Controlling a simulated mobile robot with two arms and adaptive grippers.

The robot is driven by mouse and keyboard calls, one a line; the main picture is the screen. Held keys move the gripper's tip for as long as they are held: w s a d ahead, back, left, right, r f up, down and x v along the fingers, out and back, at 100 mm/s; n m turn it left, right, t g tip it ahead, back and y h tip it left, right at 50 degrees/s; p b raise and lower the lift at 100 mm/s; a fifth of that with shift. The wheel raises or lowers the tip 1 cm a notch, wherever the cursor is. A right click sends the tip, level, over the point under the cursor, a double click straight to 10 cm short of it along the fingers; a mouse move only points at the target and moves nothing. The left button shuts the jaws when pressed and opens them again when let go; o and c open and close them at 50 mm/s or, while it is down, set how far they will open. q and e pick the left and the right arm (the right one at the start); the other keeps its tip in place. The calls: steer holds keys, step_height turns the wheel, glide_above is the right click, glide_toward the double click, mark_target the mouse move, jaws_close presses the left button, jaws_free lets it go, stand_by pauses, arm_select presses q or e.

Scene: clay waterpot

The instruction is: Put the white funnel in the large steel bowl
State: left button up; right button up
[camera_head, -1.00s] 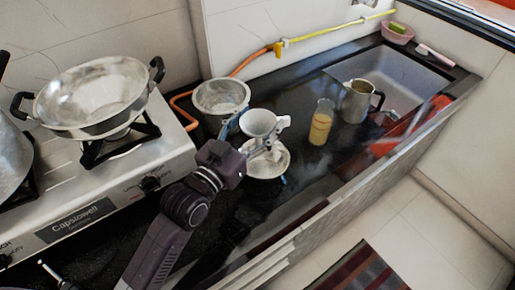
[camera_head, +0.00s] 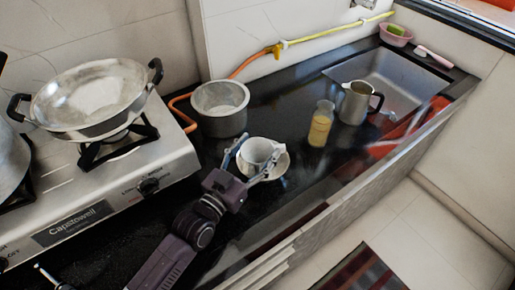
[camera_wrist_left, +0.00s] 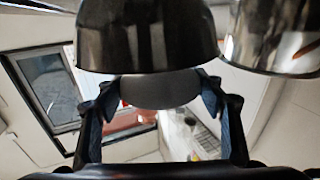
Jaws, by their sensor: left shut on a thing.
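The white funnel (camera_head: 256,152) looks like a small white cup with a wide open rim. It is between the two fingers of my left gripper (camera_head: 249,159), which is shut on it. A plain round steel bowl (camera_head: 222,119) stands on the counter, behind and left of the gripper, apart from the funnel. In the left wrist view, a grey rounded thing (camera_wrist_left: 160,90) sits between the fingers, below a dark shiny metal vessel (camera_wrist_left: 145,40). My right gripper is not in view.
A two-handled steel pan (camera_head: 90,100) sits on the stove (camera_head: 120,190) at left. A glass of yellow liquid (camera_head: 319,128) and a steel jug (camera_head: 355,104) stand to the right, before the sink (camera_head: 400,80). A hose (camera_head: 335,33) runs along the wall.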

arm_select(q)
steer(key=shift+f, duration=0.2)
steer(key=o, duration=1)
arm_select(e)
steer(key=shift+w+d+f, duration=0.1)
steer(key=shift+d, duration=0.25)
arm_select(q)
steer(key=shift+r, duration=0.25)
steer(key=p+v, duration=0.3)
steer(key=v, duration=0.8)
steer(key=shift+s+a, duration=0.1)
steer(key=shift+a, duration=0.05)
steer(key=shift+s+a, duration=0.15)
steer(key=shift+s, duration=0.15)
steer(key=shift+f, duration=0.1)
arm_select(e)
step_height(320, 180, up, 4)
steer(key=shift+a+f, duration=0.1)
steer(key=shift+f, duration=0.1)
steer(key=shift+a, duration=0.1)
